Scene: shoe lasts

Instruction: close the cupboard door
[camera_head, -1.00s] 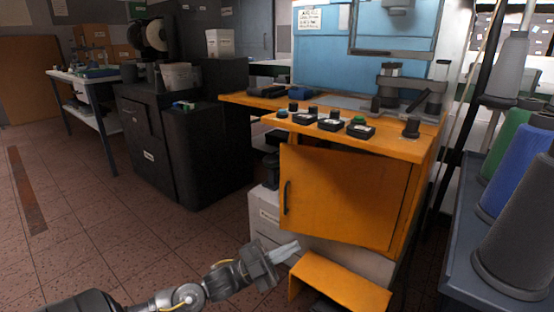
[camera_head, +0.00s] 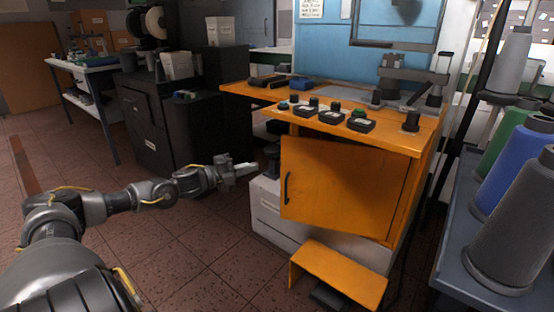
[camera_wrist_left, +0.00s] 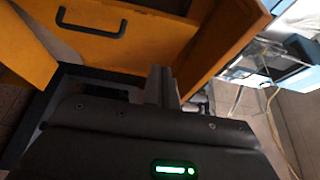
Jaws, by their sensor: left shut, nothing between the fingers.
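The orange cupboard door (camera_head: 340,190) stands ajar under the orange worktop, with a dark vertical handle (camera_head: 287,188) near its left edge. In the left wrist view the door (camera_wrist_left: 165,45) and its dark handle (camera_wrist_left: 91,24) fill the upper part. My left gripper (camera_head: 245,169) is shut and empty, to the left of the door's free edge and apart from it in the head view. Its closed fingers also show in the left wrist view (camera_wrist_left: 161,85). The cupboard's inside is mostly hidden by the door. My right gripper is not in view.
An orange step-like stand (camera_head: 338,275) is on the floor below the door. A white cabinet (camera_head: 268,212) sits under the worktop (camera_head: 370,130), which carries several dark boxes with knobs. Large thread cones (camera_head: 515,220) stand at right. The tiled floor in front is clear.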

